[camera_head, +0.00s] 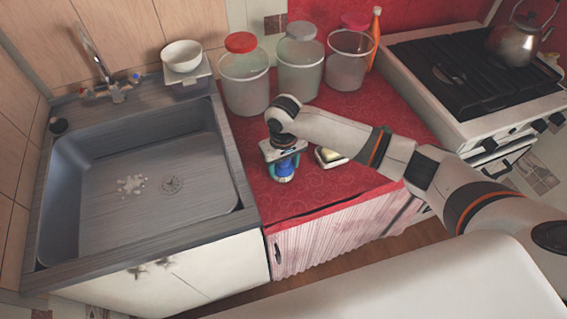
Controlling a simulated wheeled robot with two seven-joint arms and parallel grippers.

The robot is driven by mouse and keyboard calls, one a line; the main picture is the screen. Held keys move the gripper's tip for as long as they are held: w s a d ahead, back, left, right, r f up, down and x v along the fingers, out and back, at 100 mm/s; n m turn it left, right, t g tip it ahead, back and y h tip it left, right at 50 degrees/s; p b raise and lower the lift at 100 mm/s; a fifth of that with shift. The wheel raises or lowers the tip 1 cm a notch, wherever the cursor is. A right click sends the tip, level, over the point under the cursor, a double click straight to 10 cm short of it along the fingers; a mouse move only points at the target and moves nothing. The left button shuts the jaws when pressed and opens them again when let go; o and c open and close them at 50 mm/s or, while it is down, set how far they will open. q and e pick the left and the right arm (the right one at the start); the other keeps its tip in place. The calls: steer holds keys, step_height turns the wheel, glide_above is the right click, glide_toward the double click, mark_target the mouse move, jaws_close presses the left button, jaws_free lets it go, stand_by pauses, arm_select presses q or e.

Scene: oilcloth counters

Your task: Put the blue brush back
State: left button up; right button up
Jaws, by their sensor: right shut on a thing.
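The blue brush (286,174) is on or just above the red oilcloth counter (330,185), near the sink's right edge. My right gripper (284,158) points down over it and is shut on it. The gripper covers the brush's upper part, and I cannot tell whether its lower end touches the cloth. My left gripper is out of view.
A small dish with a yellowish sponge (329,156) lies right of the brush, close to my right arm. Lidded jars (245,88) and an orange bottle (375,40) stand behind. The grey sink (110,215) is left, holding white bits. A stove (470,75) is right.

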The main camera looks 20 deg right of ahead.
steer(key=shift+f, duration=0.2)
steer(key=o, duration=0.9)
step_height(320, 180, up, 12)
steer(key=shift+r, duration=0.15)
stand_by(0.5)
